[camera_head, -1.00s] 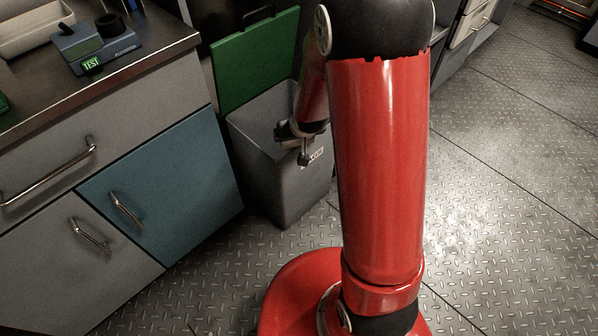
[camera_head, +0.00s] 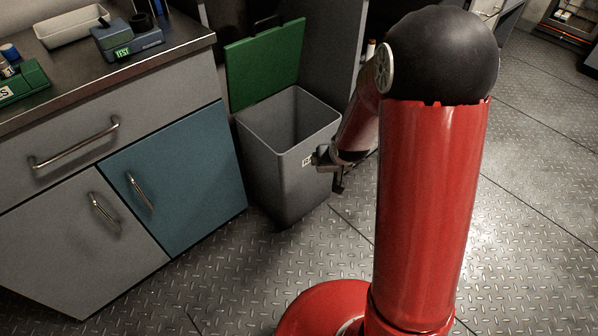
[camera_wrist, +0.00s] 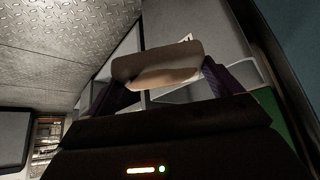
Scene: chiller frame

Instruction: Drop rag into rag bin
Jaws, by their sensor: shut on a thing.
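The rag bin (camera_head: 285,180) is a tall grey bin on the floor beside the cabinet. Its green lid (camera_head: 262,68) stands open at the back. The inside that shows looks empty, though its bottom is hidden. My gripper (camera_head: 338,182) is at the bin's right front corner, outside the opening in the picture. In the wrist view, the purple fingers of my gripper (camera_wrist: 163,83) are shut on a rolled, brownish-white rag (camera_wrist: 158,66). The bin's grey wall (camera_wrist: 215,32) shows behind the rag, and the green lid (camera_wrist: 277,115) shows at the right.
A cabinet with a teal door (camera_head: 178,180) stands left of the bin. Its worktop holds a pale tray (camera_head: 75,28), a blue device (camera_head: 130,42) marked TEST and a green case (camera_head: 25,82). The patterned metal floor (camera_head: 540,180) is open at the right.

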